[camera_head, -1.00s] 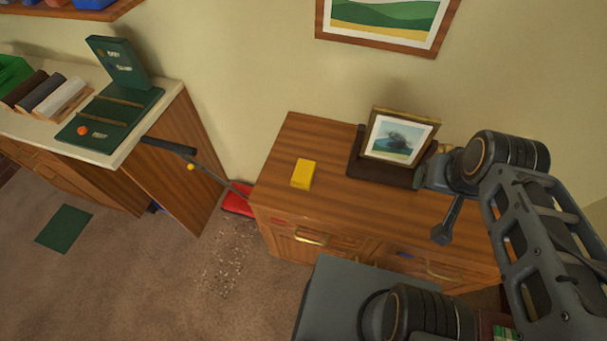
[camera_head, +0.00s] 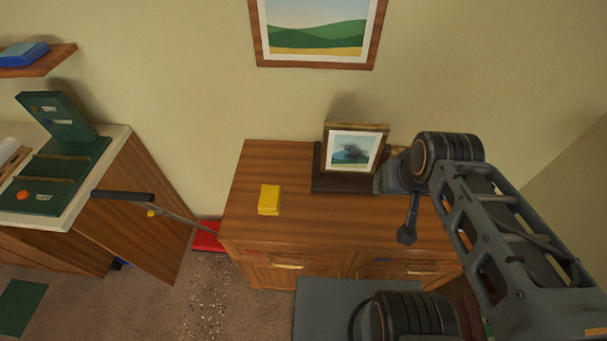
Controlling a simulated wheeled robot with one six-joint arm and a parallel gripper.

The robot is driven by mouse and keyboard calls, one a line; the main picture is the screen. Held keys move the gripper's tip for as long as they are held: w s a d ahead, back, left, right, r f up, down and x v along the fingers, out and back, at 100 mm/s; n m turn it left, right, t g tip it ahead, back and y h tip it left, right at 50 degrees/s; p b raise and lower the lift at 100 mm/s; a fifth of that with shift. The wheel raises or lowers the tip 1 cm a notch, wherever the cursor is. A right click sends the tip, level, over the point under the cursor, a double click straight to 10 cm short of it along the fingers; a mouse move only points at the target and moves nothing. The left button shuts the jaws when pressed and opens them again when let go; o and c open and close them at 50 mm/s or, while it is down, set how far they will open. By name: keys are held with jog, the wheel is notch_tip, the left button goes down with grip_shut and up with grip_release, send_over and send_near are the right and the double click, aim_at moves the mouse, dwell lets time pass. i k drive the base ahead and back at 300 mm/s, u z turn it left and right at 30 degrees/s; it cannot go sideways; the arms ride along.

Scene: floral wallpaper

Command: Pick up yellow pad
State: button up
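The yellow pad (camera_head: 269,199) lies flat on the left part of the wooden cabinet top (camera_head: 243,178). It looks like a small yellow block with nothing touching it. My gripper (camera_head: 407,234) hangs at the end of my arm, above the right half of the cabinet and to the right of the pad, well apart from it. It is small and dark here, and I cannot make out whether its fingers are open or shut. No held object shows at it.
A framed picture (camera_head: 354,150) stands on a dark base at the cabinet's back. A black-handled tool (camera_head: 123,196) leans between the left counter (camera_head: 110,140) and the cabinet, over a red dustpan-like thing (camera_head: 207,237). Crumbs lie on the carpet. The cabinet top around the pad is clear.

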aim_at(268, 204)
jog(key=z, duration=0.05)
jog(key=k, duration=0.5)
jog(key=u, duration=2.9)
jog(key=i, duration=2)
jog(key=z, duration=3.15)
jog(key=i, duration=0.5)
jog(key=u, duration=0.05)
